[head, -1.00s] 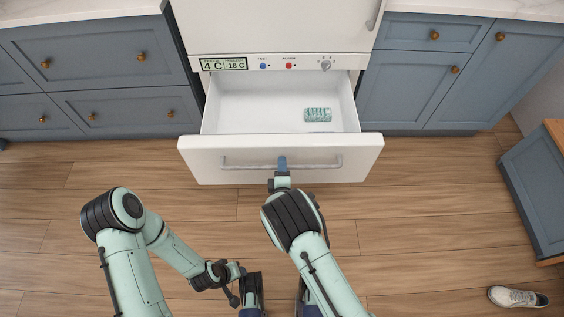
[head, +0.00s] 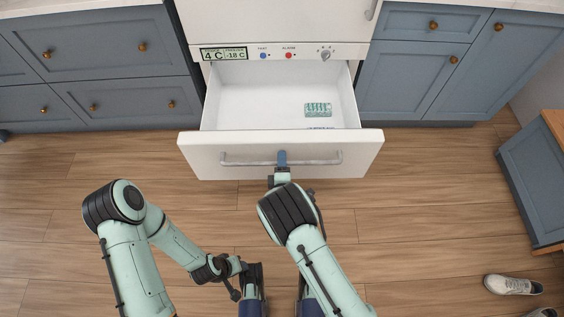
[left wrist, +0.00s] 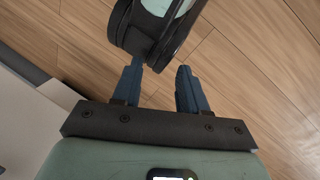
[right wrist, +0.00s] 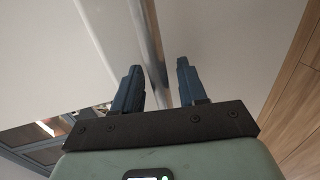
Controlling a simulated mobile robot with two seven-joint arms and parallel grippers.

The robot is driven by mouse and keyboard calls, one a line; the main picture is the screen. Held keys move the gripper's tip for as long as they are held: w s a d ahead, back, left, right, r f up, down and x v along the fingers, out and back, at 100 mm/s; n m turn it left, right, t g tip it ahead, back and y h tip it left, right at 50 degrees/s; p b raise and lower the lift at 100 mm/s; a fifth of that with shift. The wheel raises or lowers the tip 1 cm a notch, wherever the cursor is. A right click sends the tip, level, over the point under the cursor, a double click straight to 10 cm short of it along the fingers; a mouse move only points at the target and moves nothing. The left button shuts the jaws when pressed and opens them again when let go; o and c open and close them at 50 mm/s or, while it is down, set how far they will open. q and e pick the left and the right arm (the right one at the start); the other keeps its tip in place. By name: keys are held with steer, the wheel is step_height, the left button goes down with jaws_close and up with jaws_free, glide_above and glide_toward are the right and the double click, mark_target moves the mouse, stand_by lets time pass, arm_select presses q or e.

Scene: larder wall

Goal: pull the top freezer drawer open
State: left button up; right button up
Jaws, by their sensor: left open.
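The top freezer drawer (head: 215,168) is pulled well out, with its white interior showing. Its grey bar handle (head: 240,161) runs across the front; it also shows in the right wrist view (right wrist: 150,40). My right gripper (head: 282,158) is at the middle of the handle. In the right wrist view its fingers (right wrist: 160,82) stand on either side of the bar, with small gaps, so they look open around it. My left gripper (left wrist: 160,80) is open and empty, low over the floor beside one of my dark links.
A teal-patterned pack (head: 318,109) lies in the drawer, with another item's edge in front of it. Blue cabinets (head: 100,65) flank the freezer. A blue unit (head: 535,180) and shoes (head: 512,285) are at right. Wooden floor (head: 420,210) in front is clear.

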arm_select(q)
steer(key=shift+g, duration=0.6)
steer(key=s+r, duration=0.1)
steer(key=s+d+r+p, duration=0.1)
steer(key=s+r+p, duration=0.1)
steer(key=shift+s+d, duration=0.3)
steer(key=shift+d, duration=0.05)
arm_select(e)
steer(key=s+r, duration=0.2)
steer(key=s, duration=1.1)
steer(key=shift+r, duration=0.3)
